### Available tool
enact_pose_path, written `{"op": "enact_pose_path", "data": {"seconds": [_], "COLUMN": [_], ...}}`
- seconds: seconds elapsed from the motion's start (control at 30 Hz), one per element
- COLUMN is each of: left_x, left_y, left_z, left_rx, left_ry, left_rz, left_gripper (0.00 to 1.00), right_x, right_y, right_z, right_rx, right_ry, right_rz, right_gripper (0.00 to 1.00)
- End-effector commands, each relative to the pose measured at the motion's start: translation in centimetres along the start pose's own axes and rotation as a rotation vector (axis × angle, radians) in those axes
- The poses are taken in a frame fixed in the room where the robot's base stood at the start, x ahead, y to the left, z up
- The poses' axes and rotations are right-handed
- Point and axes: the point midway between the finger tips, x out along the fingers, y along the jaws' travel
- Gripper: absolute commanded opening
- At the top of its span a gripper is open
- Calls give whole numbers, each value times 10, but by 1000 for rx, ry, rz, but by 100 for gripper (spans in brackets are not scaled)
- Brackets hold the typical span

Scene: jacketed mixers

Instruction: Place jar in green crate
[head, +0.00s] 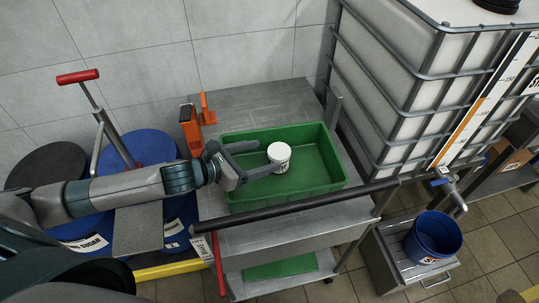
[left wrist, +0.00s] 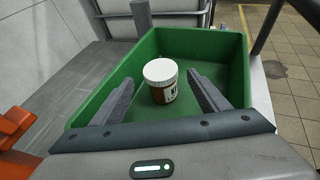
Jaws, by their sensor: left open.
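A jar (head: 279,157) with a white lid stands upright in the green crate (head: 336,150), near the crate's middle. The jar also shows in the left wrist view (left wrist: 160,82), where its label is brown and white. There it stands on the floor of the green crate (left wrist: 215,42), apart from the crate walls. My left gripper (head: 255,160) is open and reaches over the crate's left rim. In the left wrist view, its two fingers (left wrist: 162,100) are spread to either side of the jar with gaps between. My right gripper is not in view.
The crate stands on a grey metal cart (head: 245,100) with a dark handle bar (head: 300,206) along its front. An orange device (head: 190,128) stands at the crate's back left. A large caged tank (head: 400,90) is to the right. A blue bucket (head: 433,236) stands lower right.

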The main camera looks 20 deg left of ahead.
Motion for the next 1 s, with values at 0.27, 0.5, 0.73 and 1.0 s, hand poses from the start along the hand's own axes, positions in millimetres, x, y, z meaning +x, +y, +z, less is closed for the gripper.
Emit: {"op": "enact_pose_path", "data": {"seconds": [0.27, 0.5, 0.73, 1.0], "left_x": [-44, -64, -68, -68], "left_y": [0, 0, -1, 0], "left_z": [-3, -1, 0, 0], "left_rx": [3, 1, -1, 0], "left_ry": [4, 1, 1, 0], "left_rz": [0, -1, -1, -1], "left_gripper": [69, 69, 69, 69], "right_x": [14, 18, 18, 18], "right_y": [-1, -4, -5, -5], "right_z": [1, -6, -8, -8], "right_rx": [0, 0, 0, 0], "right_ry": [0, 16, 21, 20], "right_rz": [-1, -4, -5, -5], "right_gripper": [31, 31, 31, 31]}}
